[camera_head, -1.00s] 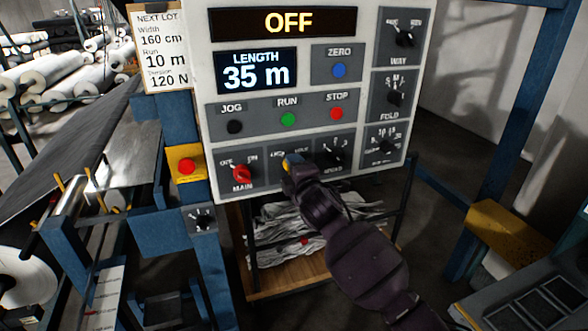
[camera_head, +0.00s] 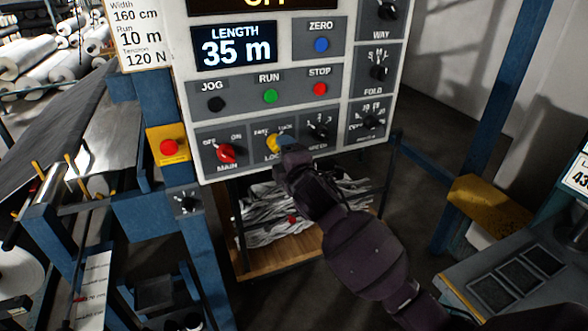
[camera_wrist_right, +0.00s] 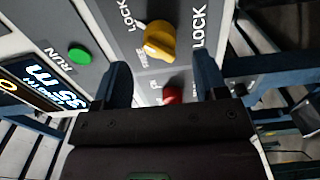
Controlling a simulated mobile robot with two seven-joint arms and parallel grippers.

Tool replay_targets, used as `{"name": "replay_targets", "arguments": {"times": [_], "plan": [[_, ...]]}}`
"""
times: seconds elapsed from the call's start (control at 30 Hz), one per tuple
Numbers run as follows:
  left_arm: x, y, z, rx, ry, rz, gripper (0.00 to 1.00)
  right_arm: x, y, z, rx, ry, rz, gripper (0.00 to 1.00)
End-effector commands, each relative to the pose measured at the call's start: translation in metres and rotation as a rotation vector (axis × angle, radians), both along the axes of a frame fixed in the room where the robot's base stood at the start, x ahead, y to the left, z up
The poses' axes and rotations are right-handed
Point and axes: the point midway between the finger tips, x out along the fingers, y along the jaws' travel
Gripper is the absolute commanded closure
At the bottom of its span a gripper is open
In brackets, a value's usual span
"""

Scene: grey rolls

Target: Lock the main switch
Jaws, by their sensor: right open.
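The yellow lock knob (camera_head: 273,143) sits low on the white control panel, between FREE and LOCK labels. It also shows in the right wrist view (camera_wrist_right: 159,42), where its handle seems to point toward FREE. The red MAIN knob (camera_head: 227,153) is left of it and appears turned toward OFF; it also shows in the right wrist view (camera_wrist_right: 172,95). My right gripper (camera_head: 284,153) is at the yellow knob's lower right, partly covering its surround. In the right wrist view its fingers (camera_wrist_right: 163,80) are apart with nothing gripped, and the yellow knob lies beyond them. My left gripper is out of view.
Black selector knobs (camera_head: 318,131) are just right of the lock knob. The JOG, green RUN (camera_head: 270,96) and red STOP buttons are above. A red button on a yellow box (camera_head: 169,147) is left of the panel. A wooden shelf (camera_head: 270,255) with grey cloth is below.

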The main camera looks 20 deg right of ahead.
Motion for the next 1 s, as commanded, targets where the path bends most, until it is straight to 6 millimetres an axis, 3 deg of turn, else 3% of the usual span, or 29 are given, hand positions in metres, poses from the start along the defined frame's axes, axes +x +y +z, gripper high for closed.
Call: {"name": "replay_targets", "arguments": {"times": [0.2, 0.4, 1.0], "plan": [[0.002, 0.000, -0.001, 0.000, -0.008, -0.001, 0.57, -0.038, -0.001, -0.001, 0.000, 0.001, 0.000, 0.34], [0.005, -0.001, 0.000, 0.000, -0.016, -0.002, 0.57, -0.058, -0.002, 0.000, 0.000, 0.000, 0.000, 0.34], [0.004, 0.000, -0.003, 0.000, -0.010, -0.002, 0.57, -0.065, -0.002, 0.000, 0.001, 0.001, 0.000, 0.34]]}}
